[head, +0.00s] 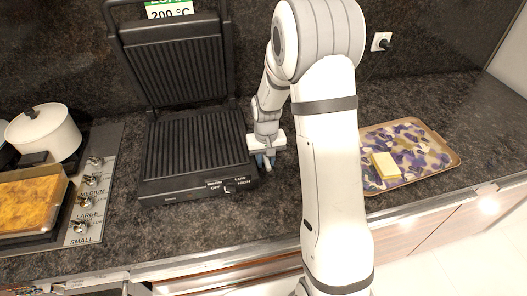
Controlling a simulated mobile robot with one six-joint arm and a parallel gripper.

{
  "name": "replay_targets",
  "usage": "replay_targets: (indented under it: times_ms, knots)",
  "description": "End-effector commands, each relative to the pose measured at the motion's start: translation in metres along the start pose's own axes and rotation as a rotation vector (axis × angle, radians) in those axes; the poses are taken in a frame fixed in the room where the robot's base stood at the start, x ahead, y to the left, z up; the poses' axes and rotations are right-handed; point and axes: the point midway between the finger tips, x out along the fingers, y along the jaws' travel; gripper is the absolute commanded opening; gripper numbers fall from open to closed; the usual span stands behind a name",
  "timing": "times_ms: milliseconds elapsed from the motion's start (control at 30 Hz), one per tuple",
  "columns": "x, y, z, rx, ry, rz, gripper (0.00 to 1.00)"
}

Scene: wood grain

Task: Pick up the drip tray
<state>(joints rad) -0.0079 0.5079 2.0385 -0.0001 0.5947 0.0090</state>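An open contact grill (190,145) stands on the dark counter, its ribbed lid raised at the back and its ribbed lower plate bare. My gripper (265,162) points down at the right side of the grill, close beside the lower plate's right edge.
A patterned tray (432,160) with a yellow block (386,166) lies to the right, partly behind my arm. On the left are a stove with knobs (84,200), a white pot (45,133) and a dish of orange-brown food (32,202). The counter's front edge is near.

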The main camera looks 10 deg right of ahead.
Motion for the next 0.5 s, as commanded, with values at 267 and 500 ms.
replay_targets:
  times_ms: [267,500]
  knots:
    - [-0.0002,0.0004,0.0001,0.001,0.000,0.000,0.11]
    - [-0.0004,0.0007,0.0001,0.001,0.000,0.000,0.00]
